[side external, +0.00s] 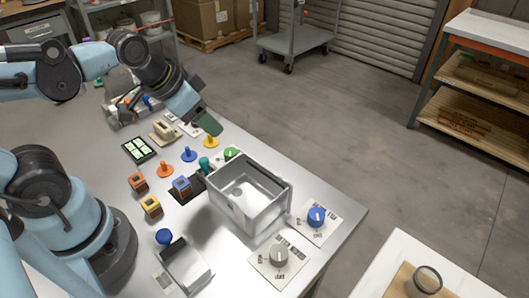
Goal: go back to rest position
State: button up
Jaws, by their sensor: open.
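My gripper (208,122) is in the side external view, above the far part of the metal table (330,228). It points down and to the right, over the area near a yellow peg-like piece (211,141) and a green knob (231,153). I see nothing held in it. The fingertips are small and partly hidden by the gripper body.
Orange (165,169) and blue (188,154) pegs, small blocks (151,206) and a metal tray (186,268) lie nearer my base.

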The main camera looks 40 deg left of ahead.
jog(key=shift+w+r+n+t, duration=0.15)
jog(key=shift+n+t, duration=0.35)
jog(key=shift+n, duration=0.7)
dwell(0.5)
